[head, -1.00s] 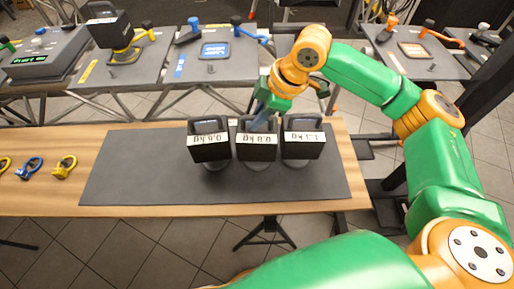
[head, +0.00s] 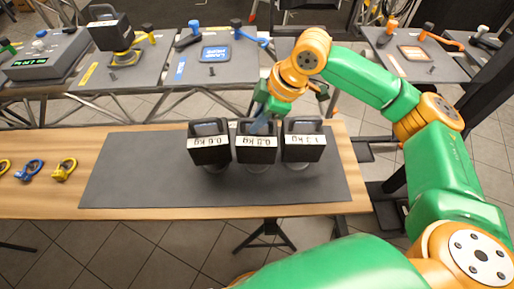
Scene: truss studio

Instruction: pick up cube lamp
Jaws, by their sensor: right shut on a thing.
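Three black cube lamps with upright handles, white labels and grey feet stand in a row on the dark mat (head: 130,180). They are the left lamp (head: 209,157), the middle lamp (head: 256,157) and the right lamp (head: 303,154). My right gripper (head: 261,124) reaches down from behind and is shut on the handle of the middle lamp. Its blue fingers hide part of that handle. The middle lamp is level with its neighbours, with narrow gaps on both sides; I cannot tell whether its foot touches the mat. My left gripper is not in view.
The mat lies on a wooden table (head: 150,212). Blue and yellow ring fittings (head: 63,169) lie at its left end. Behind, grey benches (head: 150,75) carry another black lamp (head: 110,33), a digital scale (head: 45,60) and clamps. The mat's left half is clear.

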